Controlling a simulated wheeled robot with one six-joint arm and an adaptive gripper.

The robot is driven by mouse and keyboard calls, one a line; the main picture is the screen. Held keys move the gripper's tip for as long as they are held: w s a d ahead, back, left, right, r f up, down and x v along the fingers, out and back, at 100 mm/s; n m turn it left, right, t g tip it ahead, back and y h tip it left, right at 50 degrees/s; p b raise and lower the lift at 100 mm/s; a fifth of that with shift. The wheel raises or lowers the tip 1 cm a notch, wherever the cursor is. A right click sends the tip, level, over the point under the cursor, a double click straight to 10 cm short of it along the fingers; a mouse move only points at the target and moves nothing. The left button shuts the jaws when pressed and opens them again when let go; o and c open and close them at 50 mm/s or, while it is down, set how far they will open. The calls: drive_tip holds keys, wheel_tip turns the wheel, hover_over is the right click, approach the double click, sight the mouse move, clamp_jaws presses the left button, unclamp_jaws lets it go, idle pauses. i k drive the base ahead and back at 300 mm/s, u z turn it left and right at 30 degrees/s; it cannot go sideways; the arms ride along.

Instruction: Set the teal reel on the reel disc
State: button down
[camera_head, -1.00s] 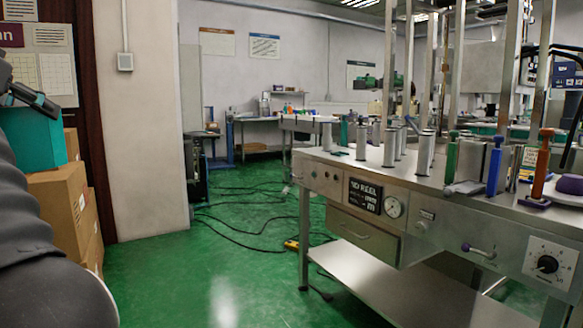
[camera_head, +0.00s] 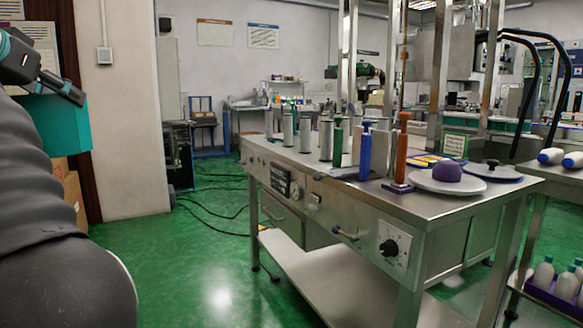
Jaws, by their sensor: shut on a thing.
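The teal reel (camera_head: 62,130) is a large teal block-like shape at the left edge. My gripper (camera_head: 62,90) is shut on it at its top, holding it up in the air, well left of the steel machine table. My arm hides part of the reel. I cannot tell which of the two is the reel disc.
The steel table (camera_head: 330,190) carries upright silver cylinders (camera_head: 326,140) and green, blue (camera_head: 365,152) and orange (camera_head: 400,145) posts. Steel columns and black curved bars rise behind. Cardboard boxes (camera_head: 75,195) stand at left. Cables cross the green floor, which is open in front.

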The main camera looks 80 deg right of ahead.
sight(446, 179)
drive_tip(key=k, duration=1.15)
drive_tip(key=z, duration=1.85)
